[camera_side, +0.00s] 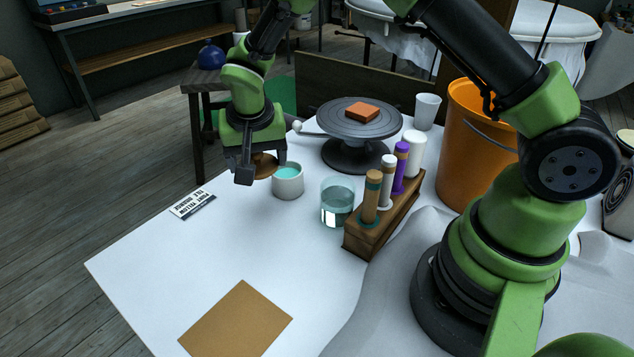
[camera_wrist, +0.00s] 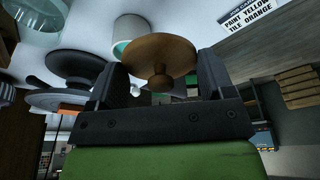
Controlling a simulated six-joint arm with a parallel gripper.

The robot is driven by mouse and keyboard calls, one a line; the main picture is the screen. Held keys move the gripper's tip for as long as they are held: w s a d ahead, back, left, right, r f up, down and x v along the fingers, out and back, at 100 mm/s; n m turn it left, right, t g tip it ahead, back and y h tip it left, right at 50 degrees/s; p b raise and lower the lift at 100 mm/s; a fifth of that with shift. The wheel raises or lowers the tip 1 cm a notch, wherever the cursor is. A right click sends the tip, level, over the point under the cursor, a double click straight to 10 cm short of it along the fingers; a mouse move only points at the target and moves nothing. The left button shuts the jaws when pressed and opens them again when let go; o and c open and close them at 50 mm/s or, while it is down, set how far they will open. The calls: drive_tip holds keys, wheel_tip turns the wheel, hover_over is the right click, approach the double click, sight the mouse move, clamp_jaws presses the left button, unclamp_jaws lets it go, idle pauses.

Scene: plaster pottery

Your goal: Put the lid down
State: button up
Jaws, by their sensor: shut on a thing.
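A brown round lid with a small knob (camera_wrist: 160,54) is between the fingers of my gripper (camera_wrist: 158,84) in the wrist view. In the side view my gripper (camera_side: 258,168) is shut on the lid (camera_side: 264,164) and holds it above the table, just left of a white cup (camera_side: 288,184). The cup is open on top and shows teal contents. The cup also shows behind the lid in the wrist view (camera_wrist: 130,28). Part of the lid is hidden by the gripper in the side view.
A glass of water (camera_side: 337,203), a wooden rack (camera_side: 385,218) with several tubes, a turntable (camera_side: 352,120) bearing an orange tile (camera_side: 362,111), and an orange bucket (camera_side: 476,140) stand to the right. A printed card (camera_side: 192,204) and a brown sheet (camera_side: 238,322) lie on the white table.

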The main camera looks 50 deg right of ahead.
sight(261, 213)
drive_tip(key=shift+w+a+f+m, duration=0.15)
drive_tip(key=shift+w+f+m, duration=0.1)
drive_tip(key=shift+f, duration=0.2)
drive_tip(key=shift+w+a+f+m, duration=0.1)
drive_tip(key=shift+w+f+m, duration=0.15)
drive_tip(key=shift+f, duration=0.15)
wheel_tip(261, 213, down, 10)
drive_tip(key=shift+r, duration=0.2)
drive_tip(key=o, duration=0.9)
drive_tip(key=shift+f, duration=0.1)
